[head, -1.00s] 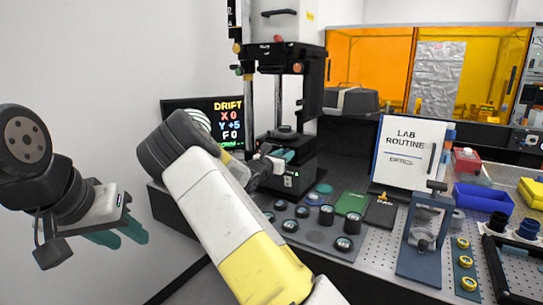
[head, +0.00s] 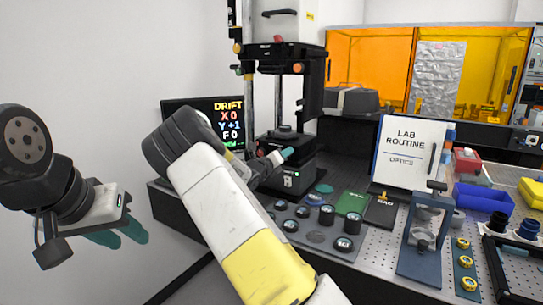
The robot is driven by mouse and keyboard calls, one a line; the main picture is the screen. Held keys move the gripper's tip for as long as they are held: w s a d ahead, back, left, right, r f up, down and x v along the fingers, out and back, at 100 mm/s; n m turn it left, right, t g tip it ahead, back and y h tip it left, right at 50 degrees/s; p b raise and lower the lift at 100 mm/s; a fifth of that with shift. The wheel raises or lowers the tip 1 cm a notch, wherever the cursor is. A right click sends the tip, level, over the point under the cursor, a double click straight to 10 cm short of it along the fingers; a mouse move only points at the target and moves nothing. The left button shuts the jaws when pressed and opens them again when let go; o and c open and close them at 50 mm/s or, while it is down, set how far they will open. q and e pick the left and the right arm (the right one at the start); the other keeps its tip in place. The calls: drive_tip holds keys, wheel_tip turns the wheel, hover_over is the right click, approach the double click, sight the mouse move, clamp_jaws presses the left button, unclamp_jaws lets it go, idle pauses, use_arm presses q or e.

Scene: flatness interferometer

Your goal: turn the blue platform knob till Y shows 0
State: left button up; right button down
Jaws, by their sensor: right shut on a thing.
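The dark drift display (head: 227,122) reads X 0, Y +1, F 0, with a line below partly hidden by my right arm. The interferometer (head: 285,143) stands right of it, a black tower with a platform and a lower body. My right gripper (head: 284,155) is at the platform's front left, shut on the blue platform knob, its teal fingertip visible. The knob itself is hidden or too small to make out. My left gripper (head: 122,236) hangs at the left, open and empty, its two teal fingers apart, far from the instrument.
Round dark pieces (head: 327,215) and a green pad (head: 351,204) lie on the bench in front of the instrument. A white "LAB ROUTINE" board (head: 408,150) stands to the right, with a blue stand (head: 420,265) before it. A blue bin (head: 483,197) is further right.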

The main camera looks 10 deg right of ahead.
drive_tip(key=shift+n, duration=1.5)
drive_tip(key=c, duration=1.1)
unclamp_jaws()
drive_tip(key=v, duration=0.8)
drive_tip(key=shift+w, duration=0.1)
